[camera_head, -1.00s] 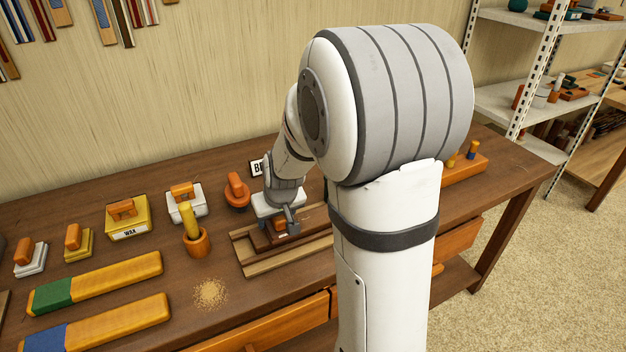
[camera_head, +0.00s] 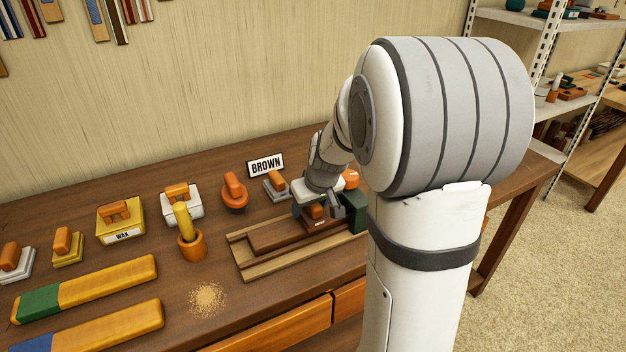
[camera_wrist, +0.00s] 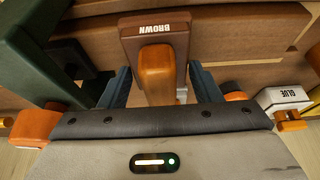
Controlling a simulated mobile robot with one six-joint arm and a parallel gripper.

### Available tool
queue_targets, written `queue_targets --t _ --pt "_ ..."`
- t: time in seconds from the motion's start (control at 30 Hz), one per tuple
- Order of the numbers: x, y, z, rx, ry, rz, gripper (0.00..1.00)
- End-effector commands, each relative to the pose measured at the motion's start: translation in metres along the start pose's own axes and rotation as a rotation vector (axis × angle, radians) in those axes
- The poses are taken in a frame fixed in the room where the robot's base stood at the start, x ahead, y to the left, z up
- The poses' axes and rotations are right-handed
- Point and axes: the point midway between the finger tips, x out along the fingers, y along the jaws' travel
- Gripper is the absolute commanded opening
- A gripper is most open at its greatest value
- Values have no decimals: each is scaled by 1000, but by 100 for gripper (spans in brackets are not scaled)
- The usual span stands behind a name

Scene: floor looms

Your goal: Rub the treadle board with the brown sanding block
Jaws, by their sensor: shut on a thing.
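The brown sanding block (camera_wrist: 130,45) has an orange handle and the word BROWN on top. My gripper (camera_head: 325,207) is shut on the block's handle, with a dark finger on either side of it in the wrist view (camera_wrist: 158,80). The block also shows under my gripper in the head view (camera_head: 313,222). The treadle board (camera_head: 275,235) is a dark brown plank lying between lighter rails on the bench. The block is over the right part of the board and seems to rest on it; my gripper and arm partly hide the contact.
A BROWN sign (camera_head: 266,165) and a grey block with an orange handle (camera_head: 276,186) stand behind the board. A green clamp-like piece (camera_head: 355,208) is at its right end. A cup with a yellow stick (camera_head: 192,243) and a pile of dust (camera_head: 207,297) lie left.

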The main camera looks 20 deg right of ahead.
Motion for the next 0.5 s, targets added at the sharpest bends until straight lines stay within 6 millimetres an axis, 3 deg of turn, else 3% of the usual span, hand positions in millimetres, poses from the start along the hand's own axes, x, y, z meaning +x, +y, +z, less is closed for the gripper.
queue_targets --t 0.17,0.5 --pt "-26 0 -11 -6 4 1 36" --pt "-52 -4 -23 -13 1 -4 36"
